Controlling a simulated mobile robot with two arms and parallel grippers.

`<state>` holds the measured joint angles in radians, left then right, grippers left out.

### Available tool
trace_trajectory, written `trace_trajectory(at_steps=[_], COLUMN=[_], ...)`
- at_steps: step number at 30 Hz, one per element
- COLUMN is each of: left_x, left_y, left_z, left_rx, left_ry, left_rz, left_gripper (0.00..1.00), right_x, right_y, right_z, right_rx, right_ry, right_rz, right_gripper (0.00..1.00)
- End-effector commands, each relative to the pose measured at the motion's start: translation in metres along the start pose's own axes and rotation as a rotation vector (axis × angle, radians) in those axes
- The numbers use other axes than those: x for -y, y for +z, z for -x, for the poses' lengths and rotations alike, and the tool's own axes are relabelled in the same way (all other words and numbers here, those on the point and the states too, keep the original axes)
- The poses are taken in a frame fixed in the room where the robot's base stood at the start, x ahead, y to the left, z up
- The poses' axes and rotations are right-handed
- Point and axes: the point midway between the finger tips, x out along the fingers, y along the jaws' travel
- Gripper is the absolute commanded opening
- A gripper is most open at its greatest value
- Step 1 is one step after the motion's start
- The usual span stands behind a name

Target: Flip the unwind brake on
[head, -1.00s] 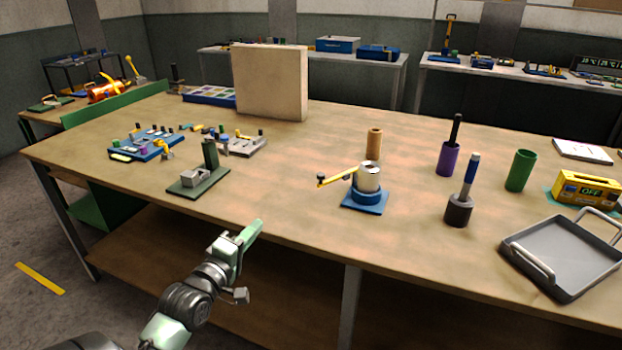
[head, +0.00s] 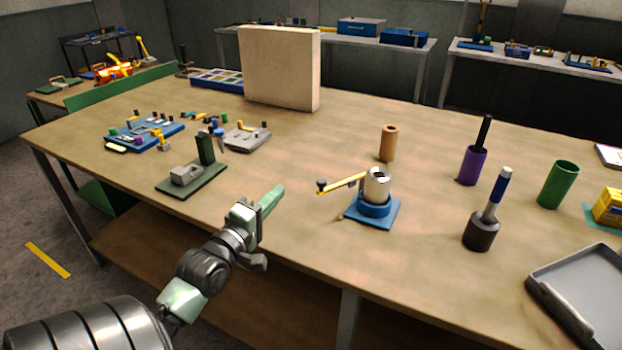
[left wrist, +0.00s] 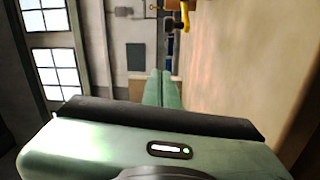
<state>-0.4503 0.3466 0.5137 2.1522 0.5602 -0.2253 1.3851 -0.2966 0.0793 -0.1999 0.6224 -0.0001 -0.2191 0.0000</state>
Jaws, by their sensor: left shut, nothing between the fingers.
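The likely unwind brake is a yellow lever (head: 342,184) with a dark knob at its left end. It reaches left from a silver roll (head: 377,183) on a blue square base (head: 372,212). My left gripper (head: 276,194) is shut and empty above the front part of the table, left of the knob and apart from it. In the left wrist view its closed green fingers (left wrist: 163,88) point up the picture; a yellow part at the top edge may be the lever. My right gripper is not in view.
A green stand with a grey block (head: 190,178) lies left of my gripper. A brown cylinder (head: 388,143) stands behind the roll. A dark pot with a blue-handled tool (head: 482,230) and a grey tray (head: 590,290) are to the right. The wooden tabletop (head: 300,150) between is clear.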

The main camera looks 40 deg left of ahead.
Motion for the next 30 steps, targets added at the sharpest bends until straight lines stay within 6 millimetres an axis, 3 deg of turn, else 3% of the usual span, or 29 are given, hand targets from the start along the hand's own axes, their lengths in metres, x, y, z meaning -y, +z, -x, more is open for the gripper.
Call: trace_trajectory(at_steps=[3, 8, 21, 24, 30], left_x=[0.0, -0.001, -0.002, -0.001, 0.0], left_y=[0.0, 0.0, -0.001, 0.017, 0.035], left_z=[-0.001, -0.013, -0.103, -0.095, -0.088], left_rx=[0.0, -0.001, -0.001, 0.001, 0.0], left_ry=[0.0, 0.003, 0.002, -0.002, -0.001], left_rz=[0.0, 0.001, -0.001, 0.005, 0.002], left_gripper=[0.0, 0.0, 0.0, 0.0, 0.0], right_x=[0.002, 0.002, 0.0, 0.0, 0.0], right_y=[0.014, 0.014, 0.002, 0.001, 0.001], right_z=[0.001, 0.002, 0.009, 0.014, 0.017], right_rx=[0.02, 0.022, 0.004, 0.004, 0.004], right_ry=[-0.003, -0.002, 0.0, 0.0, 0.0], right_rz=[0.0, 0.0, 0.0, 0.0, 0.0], right_gripper=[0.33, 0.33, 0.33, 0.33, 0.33])
